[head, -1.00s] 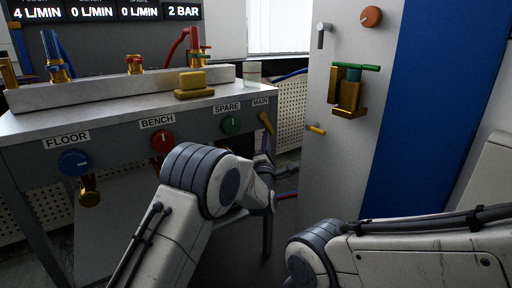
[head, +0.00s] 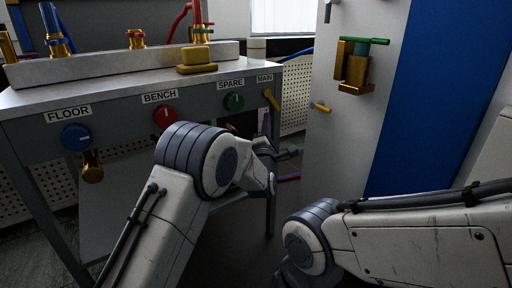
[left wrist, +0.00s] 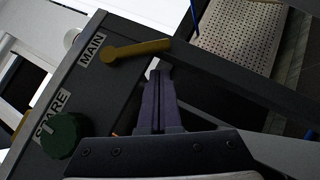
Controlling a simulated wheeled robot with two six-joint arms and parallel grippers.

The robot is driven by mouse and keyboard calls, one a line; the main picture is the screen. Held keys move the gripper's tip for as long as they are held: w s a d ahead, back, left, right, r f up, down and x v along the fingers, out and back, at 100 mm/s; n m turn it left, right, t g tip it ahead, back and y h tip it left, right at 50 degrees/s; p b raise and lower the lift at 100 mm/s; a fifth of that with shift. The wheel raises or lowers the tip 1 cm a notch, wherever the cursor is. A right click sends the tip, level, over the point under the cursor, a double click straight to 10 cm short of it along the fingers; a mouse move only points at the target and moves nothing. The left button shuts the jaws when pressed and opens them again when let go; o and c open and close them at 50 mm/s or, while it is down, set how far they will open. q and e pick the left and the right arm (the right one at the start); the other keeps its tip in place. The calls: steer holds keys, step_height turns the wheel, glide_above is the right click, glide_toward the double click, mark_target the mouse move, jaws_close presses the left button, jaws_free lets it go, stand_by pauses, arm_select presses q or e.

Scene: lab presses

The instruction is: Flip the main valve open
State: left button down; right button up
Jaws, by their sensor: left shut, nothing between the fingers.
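The main valve is a yellow lever (head: 271,99) under the MAIN label at the right end of the bench front. In the head view it slants down to the right from its pivot. In the left wrist view the lever (left wrist: 140,50) runs across the top, its pivot end near the MAIN label.
The green SPARE knob (head: 234,101), red BENCH knob (head: 165,117) and blue FLOOR knob (head: 76,137) line the bench front. A pale cabinet (head: 345,130) with a brass fitting (head: 354,72) stands to the right. A perforated panel (head: 296,95) lies between.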

arm_select(q)
steer(key=f+p+v, duration=0.1)
steer(key=p+v, duration=0.2)
steer(key=v, duration=0.8)
steer(key=shift+w+a+f+p, duration=0.15)
steer(key=shift+a+f+p, duration=0.1)
steer(key=shift+p, duration=0.1)
arm_select(e)
steer(key=shift+s+a+r, duration=0.1)
steer(key=shift+a+r, duration=0.1)
steer(key=shift+r, duration=1.2)
